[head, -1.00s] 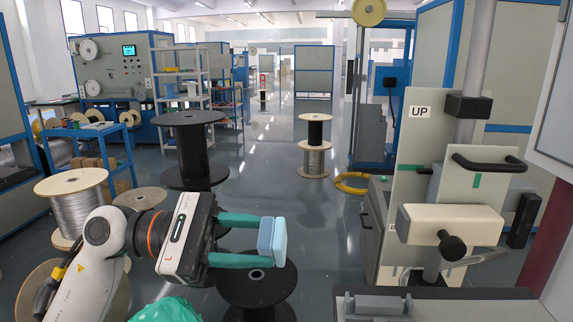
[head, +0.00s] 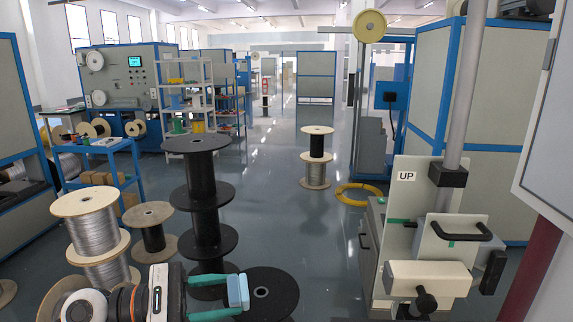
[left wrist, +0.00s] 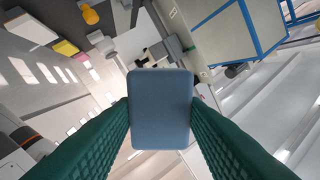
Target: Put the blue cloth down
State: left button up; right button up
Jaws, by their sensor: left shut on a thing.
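The blue cloth (head: 237,291) is a small light-blue block-like pad. My left gripper (head: 232,297) is shut on it at the lower middle of the head view and holds it in the air, in front of a black spool. In the left wrist view the cloth (left wrist: 160,108) shows as a blue-grey rectangle between the two green fingers. My right gripper is not in view.
Black spools (head: 203,200) stand just behind my left gripper. Wire spools (head: 93,230) stand at the left. A grey machine with an "UP" plate (head: 407,190) stands at the right. A yellow ring (head: 358,194) lies on the floor, which is open in the middle.

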pick_arm(q)
jog(key=s+a+n+t+y+p, duration=0.2)
jog(key=s+a+n+t+p, duration=0.2)
jog(key=p, duration=0.8)
jog(key=shift+s+a+r+n+t+y, duration=0.35)
jog(key=shift+a+t, duration=0.85)
jog(key=shift+a, duration=1.2)
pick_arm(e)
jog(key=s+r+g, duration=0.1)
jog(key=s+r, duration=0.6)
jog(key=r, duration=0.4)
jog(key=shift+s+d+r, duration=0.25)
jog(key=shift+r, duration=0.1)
